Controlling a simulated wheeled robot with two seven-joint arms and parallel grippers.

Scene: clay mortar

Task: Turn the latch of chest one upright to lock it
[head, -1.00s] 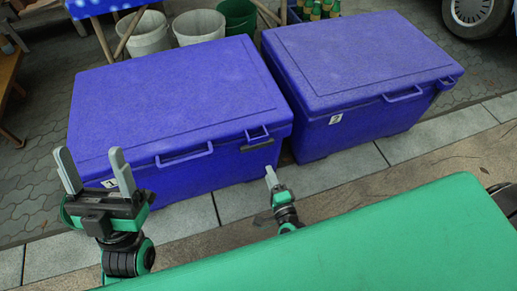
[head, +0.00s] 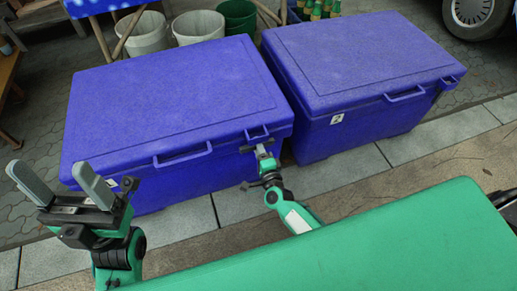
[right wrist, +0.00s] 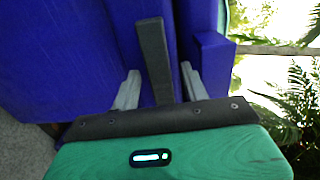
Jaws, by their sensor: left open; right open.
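Chest one (head: 165,105) is the blue chest on the left in the head view, lid closed. Its latch is a dark flat bar (right wrist: 154,55) at the front right, under the lid rim; it appears to lie sideways along the front face (head: 247,149). My right gripper (head: 264,148) is at the latch, open. In the right wrist view, its two grey fingers (right wrist: 160,82) stand on either side of the bar, with gaps visible. Contact cannot be told. My left gripper (head: 49,168) is open and empty, in front of the chest's left end.
A second blue chest (head: 365,65), with a number label, stands close on the right. Buckets (head: 199,24) and a crate of bottles (head: 316,10) are behind. A wooden bench (head: 8,72) is at the far left. Paving (head: 450,125) in front of the right chest is clear.

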